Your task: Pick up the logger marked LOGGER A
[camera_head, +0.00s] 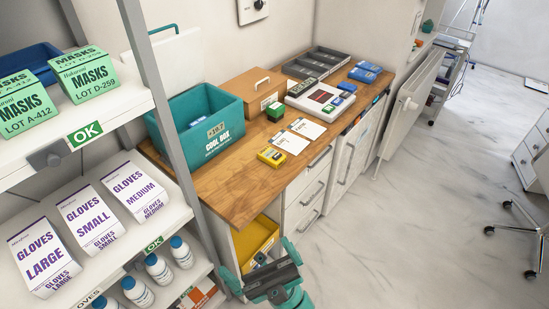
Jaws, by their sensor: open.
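No marking that reads LOGGER A is legible in this view. A small yellow device with a dark face (271,156) lies at the front edge of the wooden counter (210,180); it may be a logger, but its print is too small to read. My gripper (260,263) is at the bottom centre, teal and dark grey, with its jaws open and empty. It is in front of the counter, below the yellow device in the picture and apart from it.
An open drawer with a yellow tray (257,236) sits below.

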